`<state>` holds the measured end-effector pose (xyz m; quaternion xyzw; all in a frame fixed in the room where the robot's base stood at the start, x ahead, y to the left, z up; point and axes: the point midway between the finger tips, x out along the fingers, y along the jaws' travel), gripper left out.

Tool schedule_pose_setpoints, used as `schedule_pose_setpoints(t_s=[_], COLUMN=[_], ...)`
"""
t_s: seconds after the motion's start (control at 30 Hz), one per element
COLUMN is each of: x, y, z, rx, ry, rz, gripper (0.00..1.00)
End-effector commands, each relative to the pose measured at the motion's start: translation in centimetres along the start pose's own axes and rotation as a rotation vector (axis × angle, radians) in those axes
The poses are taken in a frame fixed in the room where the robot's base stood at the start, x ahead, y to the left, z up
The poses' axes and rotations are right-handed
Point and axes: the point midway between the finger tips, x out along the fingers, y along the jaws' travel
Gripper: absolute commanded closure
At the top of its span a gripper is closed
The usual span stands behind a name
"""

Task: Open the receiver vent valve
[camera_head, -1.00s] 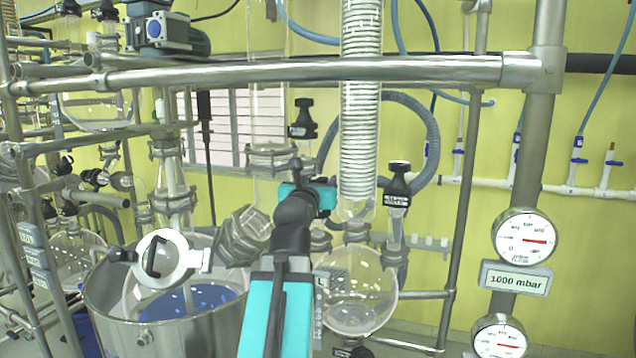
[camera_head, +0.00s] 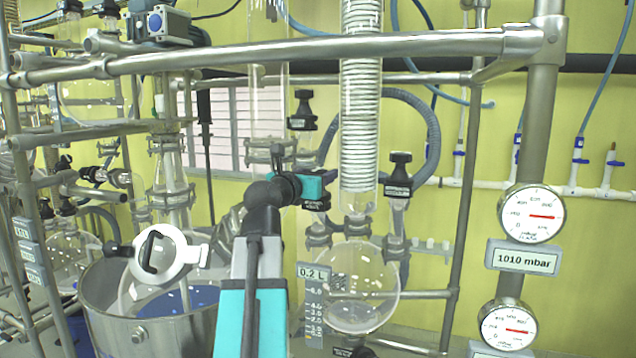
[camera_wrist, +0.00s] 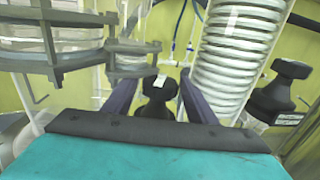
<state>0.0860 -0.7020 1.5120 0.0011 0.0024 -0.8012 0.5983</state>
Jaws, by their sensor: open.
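Another black knob (camera_wrist: 284,88) is at the right.
The coiled condenser (camera_head: 361,130) stands close by my gripper, with glass flanges (camera_head: 270,152) to the left. A steel rail (camera_head: 300,52) crosses above. A steel vessel (camera_head: 140,325) is at lower left. The gauge display (camera_head: 523,258) reads 1010 mbar; the level label (camera_head: 313,271) reads 0.2 L.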

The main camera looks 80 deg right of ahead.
Motion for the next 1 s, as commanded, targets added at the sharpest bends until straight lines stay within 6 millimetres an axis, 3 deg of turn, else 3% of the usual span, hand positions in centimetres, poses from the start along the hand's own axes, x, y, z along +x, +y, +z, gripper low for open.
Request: schedule_pose_setpoints(t_s=[1.0], x=[0.04], y=[0.01], z=[0.14], rx=[0.002], ry=[-0.001], rz=[-0.481], gripper=[0.48])
